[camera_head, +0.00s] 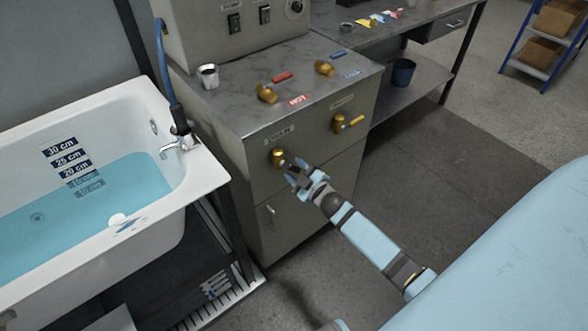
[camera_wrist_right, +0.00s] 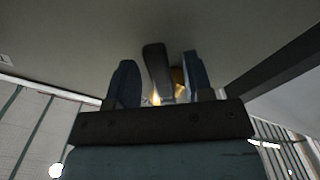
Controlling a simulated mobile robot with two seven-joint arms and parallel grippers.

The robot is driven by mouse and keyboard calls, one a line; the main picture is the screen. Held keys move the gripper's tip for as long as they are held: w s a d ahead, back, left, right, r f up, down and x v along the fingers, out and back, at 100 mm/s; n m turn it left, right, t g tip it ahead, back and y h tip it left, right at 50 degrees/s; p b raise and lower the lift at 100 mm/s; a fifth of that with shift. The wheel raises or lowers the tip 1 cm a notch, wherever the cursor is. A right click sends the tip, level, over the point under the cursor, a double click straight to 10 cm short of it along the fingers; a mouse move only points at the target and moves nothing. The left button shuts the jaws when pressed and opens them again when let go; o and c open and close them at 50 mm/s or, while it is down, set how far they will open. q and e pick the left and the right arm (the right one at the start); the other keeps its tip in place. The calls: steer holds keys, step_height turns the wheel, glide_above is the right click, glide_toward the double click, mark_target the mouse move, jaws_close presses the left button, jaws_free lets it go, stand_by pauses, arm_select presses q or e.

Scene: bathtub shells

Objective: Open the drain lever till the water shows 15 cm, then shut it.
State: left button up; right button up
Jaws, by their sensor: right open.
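The white bathtub (camera_head: 205,178) holds blue water (camera_head: 120,190). Its surface lies around the lower edge of the 20 cm mark (camera_head: 75,169); the 15 cm mark (camera_head: 83,181) shows dimly through the water. My right gripper (camera_head: 298,176) is open at this valve. In the right wrist view, a dark grey lever (camera_wrist_right: 157,70) stands between its two blue fingers, with brass (camera_wrist_right: 178,78) behind; I cannot tell whether they touch. My left gripper is not in view.
A second brass valve with a yellow lever (camera_head: 355,120) is on the cabinet front (camera_head: 318,150), to the right. Two brass knobs (camera_head: 266,93) (camera_head: 325,67), a red HOT label and a metal cup (camera_head: 208,76) are on top.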

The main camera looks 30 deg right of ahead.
steer(key=shift+w, duration=0.6)
jaws_close()
